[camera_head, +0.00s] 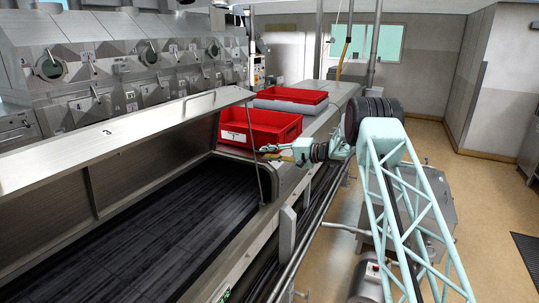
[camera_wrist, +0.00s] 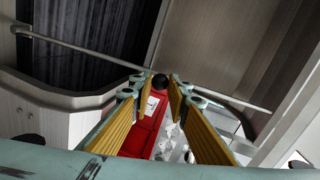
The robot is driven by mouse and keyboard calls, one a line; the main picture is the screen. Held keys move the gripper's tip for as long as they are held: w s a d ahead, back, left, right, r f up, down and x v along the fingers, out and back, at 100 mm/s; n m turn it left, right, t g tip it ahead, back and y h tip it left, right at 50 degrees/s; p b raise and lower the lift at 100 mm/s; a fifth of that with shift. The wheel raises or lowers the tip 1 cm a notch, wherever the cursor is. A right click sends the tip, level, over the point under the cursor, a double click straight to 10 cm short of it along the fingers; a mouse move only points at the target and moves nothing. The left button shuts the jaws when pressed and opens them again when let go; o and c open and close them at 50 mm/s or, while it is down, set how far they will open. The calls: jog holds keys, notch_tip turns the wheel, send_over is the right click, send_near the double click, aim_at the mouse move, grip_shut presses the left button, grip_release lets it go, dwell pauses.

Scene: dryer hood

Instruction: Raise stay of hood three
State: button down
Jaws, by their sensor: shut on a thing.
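Hood three (camera_head: 120,135), a steel lid marked 3, stands raised over a dark slatted bed (camera_head: 150,235). Its stay (camera_head: 249,125) is a thin rod running from the hood's right end down to the frame beside the bed. My gripper (camera_head: 264,151) reaches in from the right and is shut on the stay partway along it. In the wrist view the stay (camera_wrist: 85,50) crosses behind the fingertips, and a black knob (camera_wrist: 160,82) shows between the yellow-padded fingers of my gripper (camera_wrist: 161,88). The exact contact is partly hidden by the fingers.
Steel machines with round ports (camera_head: 150,55) line the back left. Open floor (camera_head: 440,150) lies to the right.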

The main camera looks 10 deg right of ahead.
jog(key=shift+w+d+r, duration=0.1)
jog(key=shift+w, duration=0.05)
jog(key=c, duration=2.5)
grip_release()
jog(key=shift+w+d, duration=0.1)
jog(key=shift+d, duration=0.05)
jog(key=v, duration=1.2)
